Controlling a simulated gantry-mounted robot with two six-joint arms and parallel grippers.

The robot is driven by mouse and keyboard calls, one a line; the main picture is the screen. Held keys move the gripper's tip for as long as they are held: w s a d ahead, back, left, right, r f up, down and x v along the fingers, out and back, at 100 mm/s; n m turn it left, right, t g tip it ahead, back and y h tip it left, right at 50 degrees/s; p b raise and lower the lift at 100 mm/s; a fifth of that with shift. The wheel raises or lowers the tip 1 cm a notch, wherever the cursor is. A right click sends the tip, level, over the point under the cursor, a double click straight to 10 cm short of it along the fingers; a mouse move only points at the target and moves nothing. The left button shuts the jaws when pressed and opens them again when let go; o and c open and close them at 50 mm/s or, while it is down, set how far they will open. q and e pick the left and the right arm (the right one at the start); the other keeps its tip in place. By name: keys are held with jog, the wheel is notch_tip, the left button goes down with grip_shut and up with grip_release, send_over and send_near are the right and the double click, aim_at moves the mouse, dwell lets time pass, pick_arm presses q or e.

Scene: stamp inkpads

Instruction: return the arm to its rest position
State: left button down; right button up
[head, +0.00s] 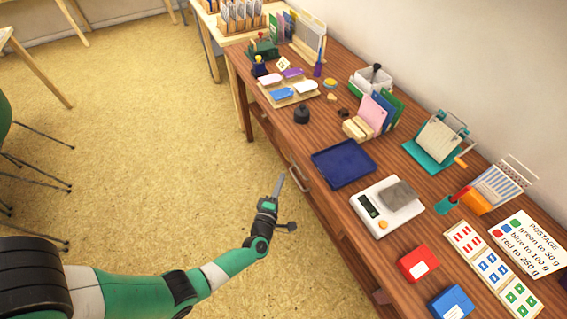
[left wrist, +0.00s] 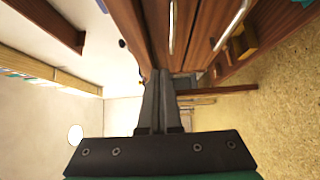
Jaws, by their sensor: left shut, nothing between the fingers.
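My left arm (head: 222,266) comes in from the bottom left in the head view. My left gripper (head: 280,180) is over the floor, just off the front edge of the wooden desk, apart from it. Its fingers are together and empty, and the closed fingers also show in the left wrist view (left wrist: 158,75). My right gripper is in neither view.
The desk (head: 318,202) holds a dark blue tray (head: 343,163), a white scale (head: 372,206) with a grey thing on its pan, a red box (head: 418,263), a blue box (head: 451,303) and stamp cards (head: 490,268). Drawer handles (head: 297,176) face the gripper.

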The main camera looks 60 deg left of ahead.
pick_arm(q)
jog(key=v, duration=0.2)
jog(key=shift+s+d, duration=0.2)
jog(key=shift+s, duration=0.15)
